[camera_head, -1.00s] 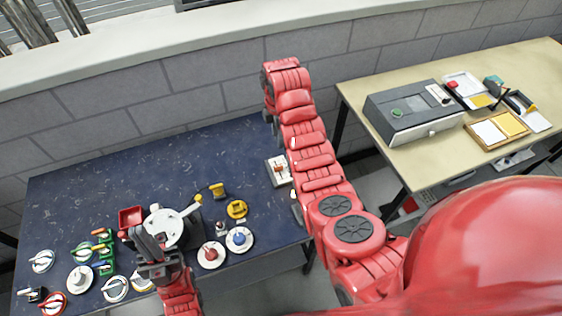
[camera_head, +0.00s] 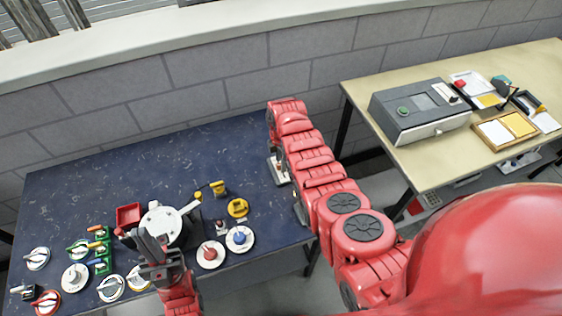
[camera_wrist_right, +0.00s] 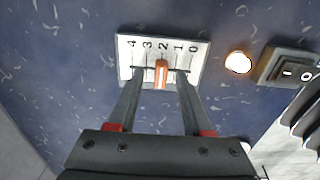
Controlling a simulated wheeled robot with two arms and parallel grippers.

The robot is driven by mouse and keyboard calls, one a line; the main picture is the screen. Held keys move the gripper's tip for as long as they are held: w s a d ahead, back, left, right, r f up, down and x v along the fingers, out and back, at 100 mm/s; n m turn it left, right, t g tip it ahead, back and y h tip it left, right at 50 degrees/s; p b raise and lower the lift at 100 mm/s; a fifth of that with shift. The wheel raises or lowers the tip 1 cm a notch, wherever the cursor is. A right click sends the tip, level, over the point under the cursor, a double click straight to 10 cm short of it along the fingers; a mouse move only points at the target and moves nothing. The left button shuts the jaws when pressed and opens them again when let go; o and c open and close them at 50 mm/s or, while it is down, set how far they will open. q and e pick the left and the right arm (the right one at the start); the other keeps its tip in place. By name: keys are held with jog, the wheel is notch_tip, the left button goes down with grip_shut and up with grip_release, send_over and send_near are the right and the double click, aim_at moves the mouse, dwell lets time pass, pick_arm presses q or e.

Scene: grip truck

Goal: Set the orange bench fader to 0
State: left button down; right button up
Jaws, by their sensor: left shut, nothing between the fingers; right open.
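The orange bench fader is a white scale plate (camera_wrist_right: 206,62) on the dark blue bench, with an upright orange knob (camera_wrist_right: 162,74) in the right wrist view. The scale reads 4 to 0 from left to right, and the knob stands at about 2. My right gripper (camera_wrist_right: 160,76) is open, its fingers either side of the knob with gaps between. In the head view the fader plate (camera_head: 274,172) is partly hidden by my right arm, which also hides the right fingertips. My left gripper (camera_head: 150,244) is shut and empty over the left part of the bench.
In the right wrist view, a glowing lamp (camera_wrist_right: 238,62) and a black rocker switch (camera_wrist_right: 291,69) sit right of the fader. Several dials and coloured controls crowd the bench's left part. A grey machine (camera_head: 420,110) stands on the beige table (camera_head: 440,171) at right.

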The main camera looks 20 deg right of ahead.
jog(key=shift+f, duration=0.35)
grip_shut()
dwell(1.4)
